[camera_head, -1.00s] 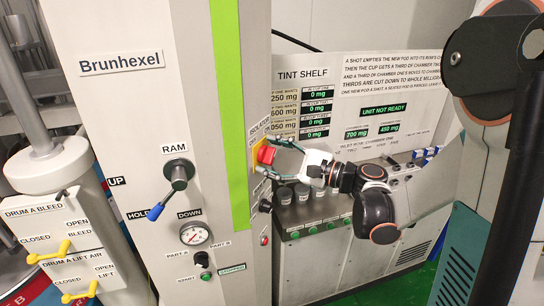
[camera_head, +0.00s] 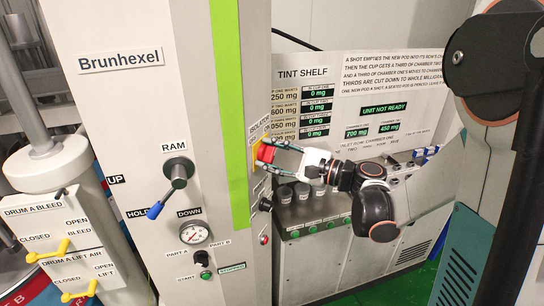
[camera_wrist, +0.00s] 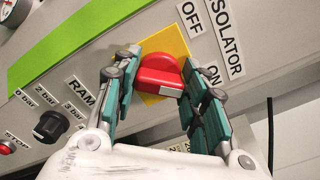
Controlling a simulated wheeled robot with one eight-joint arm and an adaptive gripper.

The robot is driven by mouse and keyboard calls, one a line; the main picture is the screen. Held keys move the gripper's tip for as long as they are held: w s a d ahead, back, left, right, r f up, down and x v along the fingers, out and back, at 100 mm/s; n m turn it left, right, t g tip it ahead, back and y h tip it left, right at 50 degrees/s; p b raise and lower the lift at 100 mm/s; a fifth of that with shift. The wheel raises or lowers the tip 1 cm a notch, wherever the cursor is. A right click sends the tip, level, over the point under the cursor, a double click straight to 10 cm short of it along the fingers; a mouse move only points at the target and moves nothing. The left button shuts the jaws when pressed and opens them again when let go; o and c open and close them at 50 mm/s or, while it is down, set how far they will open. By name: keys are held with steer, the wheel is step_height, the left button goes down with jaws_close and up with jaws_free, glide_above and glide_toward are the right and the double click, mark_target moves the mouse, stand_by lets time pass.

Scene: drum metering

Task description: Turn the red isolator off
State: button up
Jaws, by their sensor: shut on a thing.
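The red isolator (camera_wrist: 158,75) is a red rotary handle on a yellow plate (camera_wrist: 175,42), on the side face of the grey cabinet. In the wrist view OFF is printed above right of it and ON to its right. A pale mark shows on the handle's lower edge. In the head view the isolator (camera_head: 266,153) is partly covered by my fingers. My gripper (camera_wrist: 165,88) has one finger on each side of the handle and is shut on it. The gripper also shows in the head view (camera_head: 272,156), reaching in from the right.
A black RAM pressure knob (camera_wrist: 50,126) and a red STOP button (camera_wrist: 8,147) sit left of my gripper in the wrist view. The tint shelf (camera_head: 310,208) with several grey cups stands behind my arm. A blue-tipped RAM lever (camera_head: 177,175) is on the cabinet front.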

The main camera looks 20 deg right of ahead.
steer(key=n+b, duration=0.2)
steer(key=n, duration=0.2)
steer(key=shift+f, duration=0.15)
steer(key=n+b, duration=0.1)
steer(key=n, duration=0.3)
steer(key=shift+n, duration=0.3)
steer(key=n+b, duration=0.1)
steer(key=n, duration=0.3)
steer(key=shift+f+b, duration=0.1)
steer(key=shift+b, duration=0.3)
steer(key=shift+n+b, duration=0.45)
steer(key=shift+n, duration=1.85)
steer(key=o, duration=1.1)
steer(key=shift+c, duration=0.2)
steer(key=v, duration=1.2)
